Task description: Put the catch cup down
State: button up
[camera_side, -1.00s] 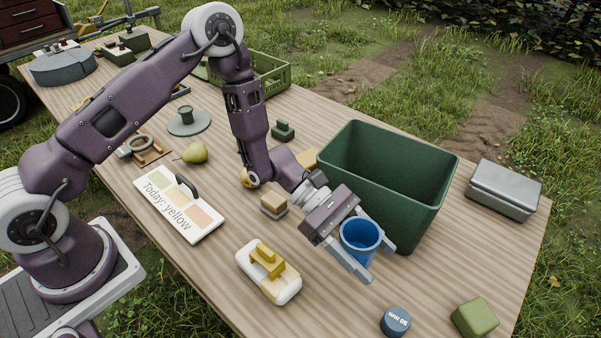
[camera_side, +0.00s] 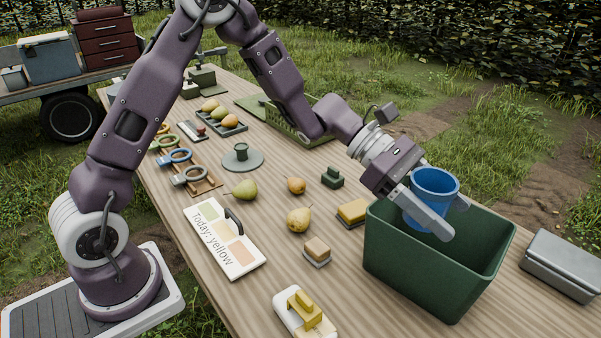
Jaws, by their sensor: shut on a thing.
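The blue catch cup (camera_side: 436,183) is held upright between the fingers of my gripper (camera_side: 442,218). The gripper is shut on it. The cup is at the left back part of the green bin (camera_side: 440,270), above or partly inside its opening. The near finger crosses the front of the cup and hides part of it. I cannot tell how far its base is below the bin's rim.
A sign reading "Today: yellow" (camera_side: 222,236) lies near the table's left edge.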

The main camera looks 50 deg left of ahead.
jog(key=w+a+n+t+y, duration=0.2)
jog(key=w+a+n+t, duration=0.3)
jog(key=w+a, duration=0.75)
jog(key=n+t+y, duration=0.6)
jog(key=n+y, duration=0.5)
send_over(307, 169)
notch_tip(307, 169, down, 28)
jog(key=shift+a+r, duration=0.1)
jog(key=o, duration=1.3)
